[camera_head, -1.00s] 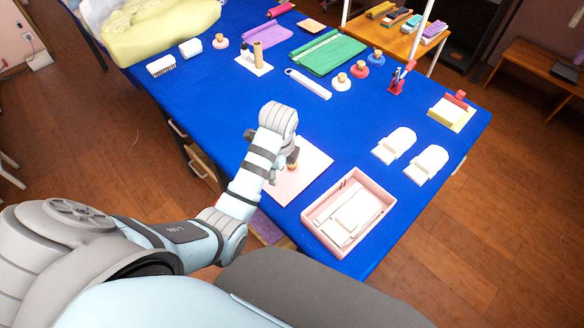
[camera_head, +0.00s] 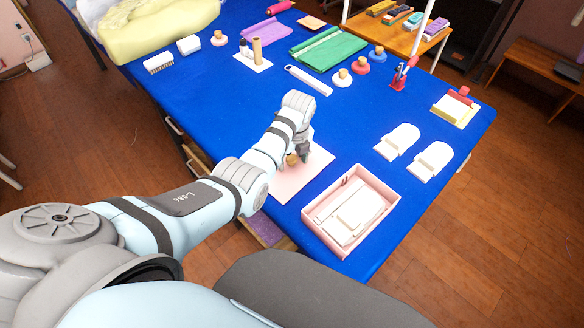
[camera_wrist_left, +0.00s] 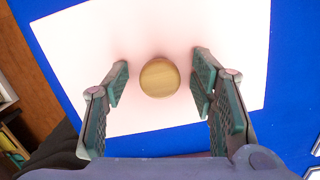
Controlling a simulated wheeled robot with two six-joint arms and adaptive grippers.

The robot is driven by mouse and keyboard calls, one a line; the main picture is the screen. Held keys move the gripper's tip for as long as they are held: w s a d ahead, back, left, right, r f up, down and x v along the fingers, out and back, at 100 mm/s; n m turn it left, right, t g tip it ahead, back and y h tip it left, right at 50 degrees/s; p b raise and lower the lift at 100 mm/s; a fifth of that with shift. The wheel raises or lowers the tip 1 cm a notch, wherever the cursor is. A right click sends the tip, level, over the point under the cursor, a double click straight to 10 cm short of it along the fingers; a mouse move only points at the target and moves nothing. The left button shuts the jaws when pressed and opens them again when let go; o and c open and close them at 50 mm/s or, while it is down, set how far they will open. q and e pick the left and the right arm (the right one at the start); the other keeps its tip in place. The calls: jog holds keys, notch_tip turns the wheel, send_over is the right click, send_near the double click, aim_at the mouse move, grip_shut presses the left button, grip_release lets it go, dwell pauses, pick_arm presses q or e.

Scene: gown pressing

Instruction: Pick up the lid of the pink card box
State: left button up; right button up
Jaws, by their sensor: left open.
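The pink lid (camera_head: 312,170) lies flat on the blue table, left of the open pink card box (camera_head: 347,247), which holds white items. A round wooden knob (camera_wrist_left: 159,77) stands on the lid; it shows partly in the head view (camera_head: 292,159). My left gripper (camera_head: 298,156) is over the lid. In the left wrist view my left gripper (camera_wrist_left: 160,82) is open, with one finger on each side of the knob and a gap on both sides. My right gripper is not in view.
Two white pads (camera_head: 397,142) lie right of the box. A white strip (camera_head: 308,81), several round-knobbed pieces (camera_head: 342,78) and green cloth (camera_head: 328,50) lie farther back. Bare blue table (camera_head: 220,95) lies beyond the lid.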

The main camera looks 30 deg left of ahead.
pick_arm(q)
grip_shut()
dwell(0.3)
notch_tip(320, 180, up, 16)
jog(key=p, duration=0.4)
notch_tip(320, 180, up, 4)
jog(key=p, duration=0.3)
send_over(292, 158)
